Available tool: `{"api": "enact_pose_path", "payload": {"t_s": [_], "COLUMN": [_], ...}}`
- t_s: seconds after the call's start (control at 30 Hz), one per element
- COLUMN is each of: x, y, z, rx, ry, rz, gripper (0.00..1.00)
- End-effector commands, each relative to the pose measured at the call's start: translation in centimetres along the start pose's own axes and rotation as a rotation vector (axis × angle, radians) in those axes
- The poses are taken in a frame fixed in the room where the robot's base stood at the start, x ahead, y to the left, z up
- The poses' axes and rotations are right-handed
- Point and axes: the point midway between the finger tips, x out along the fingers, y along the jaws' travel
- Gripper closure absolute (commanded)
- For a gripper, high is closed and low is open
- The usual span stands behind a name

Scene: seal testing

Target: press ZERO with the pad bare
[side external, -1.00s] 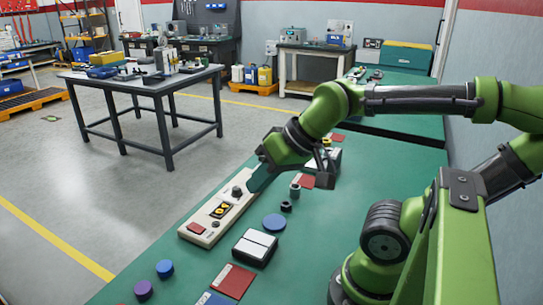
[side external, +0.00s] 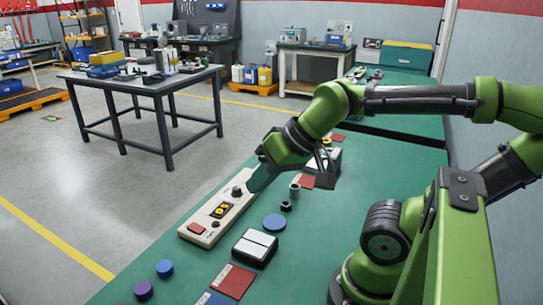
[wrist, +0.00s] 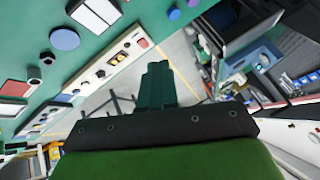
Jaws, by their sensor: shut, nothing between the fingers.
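My gripper (side external: 254,187) is shut and empty, its dark green fingers tilted down at the far end of a long beige panel (side external: 208,238). In the wrist view the shut fingers (wrist: 158,68) point away from the camera. The panel carries a black knob (side external: 237,192), a yellow-marked black block (side external: 221,210) and a red patch (side external: 197,229). A black box with a white two-part top (side external: 255,246) stands beside the panel; nothing lies on it. I cannot read a ZERO label on any control, or tell whether the fingertips touch the panel.
A blue disc (side external: 274,222), small dark nut-like parts (side external: 286,206) and a red card (side external: 233,281) lie on the green bench (side external: 340,220). Blue (side external: 165,268) and purple (side external: 143,290) pucks sit near the front edge. Another device (side external: 333,158) stands behind my gripper.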

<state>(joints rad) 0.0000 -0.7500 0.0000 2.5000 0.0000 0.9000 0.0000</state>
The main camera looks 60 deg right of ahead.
Motion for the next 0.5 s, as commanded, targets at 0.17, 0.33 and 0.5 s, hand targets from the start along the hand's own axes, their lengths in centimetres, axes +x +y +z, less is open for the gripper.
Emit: {"api": "enact_pose_path", "payload": {"t_s": [0.17, 0.33, 0.5], "x": [0.4, 2.4, 5.0], "y": [0.8, 3.4, 6.4], "z": [-0.2, -1.6, -4.7], "rx": [0.028, 0.159, 0.423], "ry": [-0.008, -0.066, -0.117], "rz": [0.023, 0.093, 0.119], "gripper": [1.00, 1.00, 1.00]}}
